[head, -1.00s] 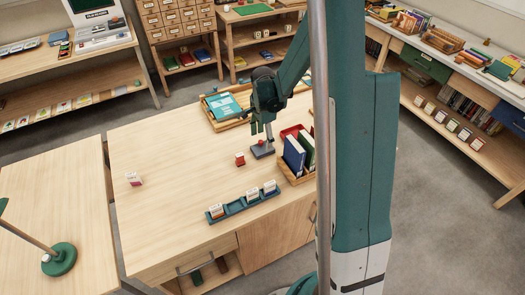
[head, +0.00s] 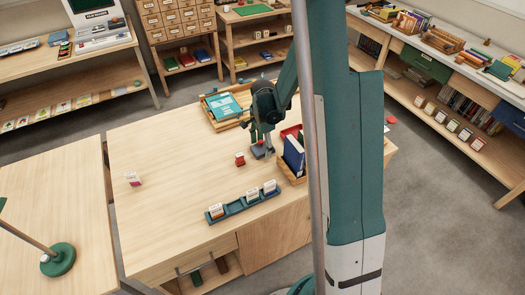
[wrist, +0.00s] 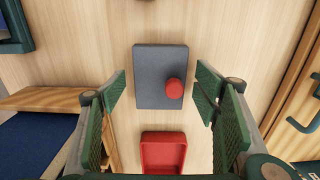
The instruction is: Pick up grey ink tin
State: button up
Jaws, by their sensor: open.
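A flat grey rectangular box with a red round knob near one edge, which looks like the grey ink tin (wrist: 152,75), lies on the wooden desk in the wrist view. In the head view the tin (head: 258,153) shows in part beneath my gripper (head: 260,141). In the wrist view my gripper (wrist: 161,92) is open, with one green finger pad to the left of the tin and one to the right. Nothing is held between the pads. The tin lies flat and apart from both pads in the picture; the height gap is hard to judge.
An open red tray (wrist: 163,137) lies close below the tin in the wrist view. A wooden crate (head: 294,181) with a blue book stands to the right. The desk's left is mostly clear.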

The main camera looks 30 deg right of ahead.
aim_at(263, 148)
dwell(0.3)
jog(key=c, duration=1.2)
jog(key=shift+c, duration=0.2)
jog(key=shift+r, duration=0.15)
notch_tip(263, 148, up, 10)
jog(key=p, duration=0.1)
